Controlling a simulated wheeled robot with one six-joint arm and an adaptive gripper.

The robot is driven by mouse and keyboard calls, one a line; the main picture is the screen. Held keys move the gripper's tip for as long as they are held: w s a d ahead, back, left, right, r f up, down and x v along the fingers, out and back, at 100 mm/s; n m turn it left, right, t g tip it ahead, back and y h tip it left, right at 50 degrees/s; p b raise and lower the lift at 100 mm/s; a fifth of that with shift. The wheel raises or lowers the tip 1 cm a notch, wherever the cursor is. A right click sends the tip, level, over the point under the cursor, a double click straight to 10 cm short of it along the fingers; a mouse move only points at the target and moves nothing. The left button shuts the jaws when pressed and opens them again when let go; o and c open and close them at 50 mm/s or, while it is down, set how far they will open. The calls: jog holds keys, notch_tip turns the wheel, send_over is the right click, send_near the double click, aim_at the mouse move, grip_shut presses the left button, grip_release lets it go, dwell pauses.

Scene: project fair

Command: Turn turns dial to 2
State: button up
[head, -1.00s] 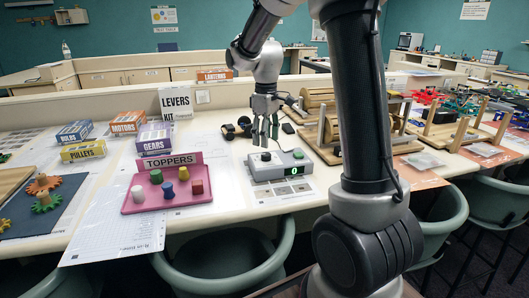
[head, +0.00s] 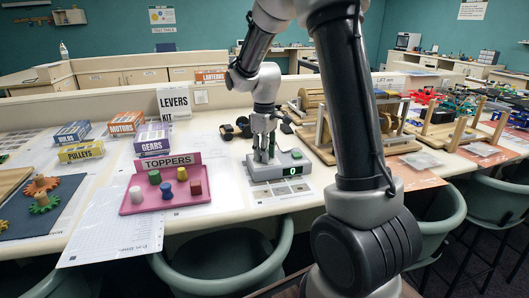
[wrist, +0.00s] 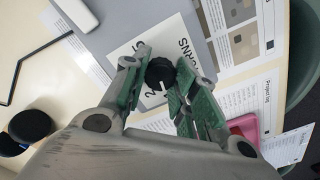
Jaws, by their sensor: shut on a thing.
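The turns dial (wrist: 159,70) is a black round knob with a white pointer mark, on a white card (wrist: 127,62) lettered "TURNS". Some digits on the card are partly covered by my fingers. The dial sits on a grey box (head: 258,176), whose small display (head: 288,169) shows a green 0. My gripper (head: 264,158) points down over the left part of the box. In the wrist view its two green-padded fingers (wrist: 158,78) are shut on the dial from both sides. In the head view the dial is hidden by the fingers.
A pink "TOPPERS" tray (head: 148,208) with coloured pegs stands to the left of the box. A wooden frame (head: 322,133) stands close on the right. Black wheels (head: 228,131) lie behind. Papers cover the table in front.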

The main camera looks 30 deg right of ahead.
jog(key=shift+m, duration=0.4)
jog(key=m, duration=0.3)
jog(key=shift+m, duration=2)
jog(key=o, duration=1.1)
jog(key=shift+c, duration=0.2)
notch_tip(320, 180, up, 12)
